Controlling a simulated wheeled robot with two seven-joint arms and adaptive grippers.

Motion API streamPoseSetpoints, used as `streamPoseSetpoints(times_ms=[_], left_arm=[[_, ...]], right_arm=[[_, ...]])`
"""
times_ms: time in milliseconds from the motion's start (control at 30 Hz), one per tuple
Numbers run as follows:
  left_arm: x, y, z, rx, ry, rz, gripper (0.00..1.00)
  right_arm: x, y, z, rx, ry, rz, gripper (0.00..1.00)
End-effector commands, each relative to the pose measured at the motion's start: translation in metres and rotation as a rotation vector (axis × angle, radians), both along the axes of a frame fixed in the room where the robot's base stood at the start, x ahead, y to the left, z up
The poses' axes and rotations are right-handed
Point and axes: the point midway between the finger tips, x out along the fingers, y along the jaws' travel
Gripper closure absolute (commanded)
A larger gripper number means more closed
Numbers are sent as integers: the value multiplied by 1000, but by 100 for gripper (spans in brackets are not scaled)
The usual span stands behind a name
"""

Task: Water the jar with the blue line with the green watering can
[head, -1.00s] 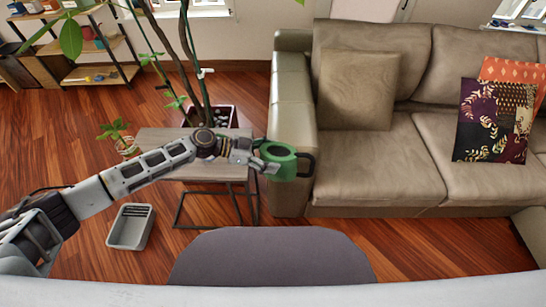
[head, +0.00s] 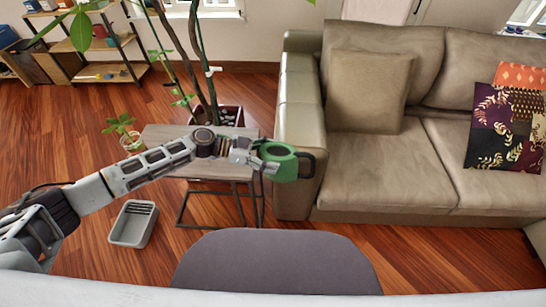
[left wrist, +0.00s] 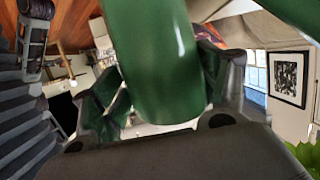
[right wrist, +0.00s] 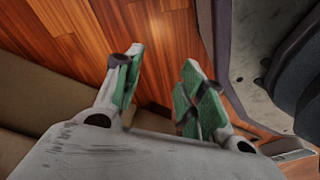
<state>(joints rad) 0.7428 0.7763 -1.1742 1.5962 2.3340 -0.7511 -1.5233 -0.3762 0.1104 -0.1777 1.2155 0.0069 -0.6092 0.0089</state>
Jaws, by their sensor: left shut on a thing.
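The green watering can (head: 279,163) is in the air in the head view, in front of the sofa's arm. My left gripper (head: 255,160) is shut on it. In the left wrist view the can's green body (left wrist: 155,60) fills the middle between the fingers. A small potted plant in a pale jar (head: 132,143) stands at the left end of the grey side table (head: 165,133). I cannot make out a blue line on it. My right gripper (right wrist: 163,60) is open and empty in the right wrist view, above wooden floor. It is not in the head view.
A tall plant in a dark pot (head: 230,116) stands behind the side table. A beige sofa (head: 380,165) fills the right. A grey bin (head: 132,226) is on the floor at left. A grey rounded chair top (head: 275,262) is in front.

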Motion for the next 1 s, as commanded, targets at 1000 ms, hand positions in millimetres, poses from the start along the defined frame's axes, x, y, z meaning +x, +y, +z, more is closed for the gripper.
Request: streamPoseSetpoints(times_ms=[1000], left_arm=[[4,9,-5,-58,13,1,55]], right_arm=[[26,21,46,13,31,12,60]])
